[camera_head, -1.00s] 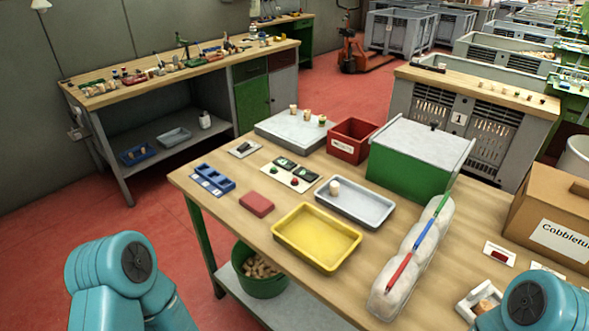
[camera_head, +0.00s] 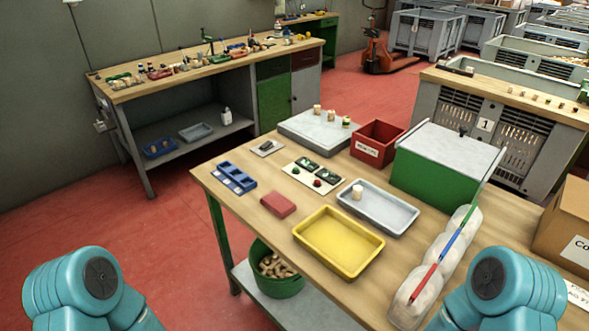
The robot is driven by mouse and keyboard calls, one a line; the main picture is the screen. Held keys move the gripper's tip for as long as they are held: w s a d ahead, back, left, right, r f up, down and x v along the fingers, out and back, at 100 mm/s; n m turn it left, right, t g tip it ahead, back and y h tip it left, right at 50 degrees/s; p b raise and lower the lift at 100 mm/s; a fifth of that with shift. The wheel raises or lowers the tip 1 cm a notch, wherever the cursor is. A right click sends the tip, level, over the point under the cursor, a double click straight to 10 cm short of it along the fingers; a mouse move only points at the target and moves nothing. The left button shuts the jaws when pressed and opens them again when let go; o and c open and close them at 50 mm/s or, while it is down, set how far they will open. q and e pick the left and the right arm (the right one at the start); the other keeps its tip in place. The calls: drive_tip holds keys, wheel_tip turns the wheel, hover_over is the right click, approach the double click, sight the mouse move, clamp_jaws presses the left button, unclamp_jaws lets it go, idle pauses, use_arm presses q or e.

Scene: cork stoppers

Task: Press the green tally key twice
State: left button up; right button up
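The green tally key (camera_head: 295,170) is a small round button on a white panel (camera_head: 303,182) on the wooden table. Nothing touches the green key. Only teal joints of my two arms show, at the lower left and lower right. Both my grippers are out of view.
A grey tray (camera_head: 403,217) with one cork, a red bin (camera_head: 362,151) and a green box (camera_head: 408,176) stand to the right.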

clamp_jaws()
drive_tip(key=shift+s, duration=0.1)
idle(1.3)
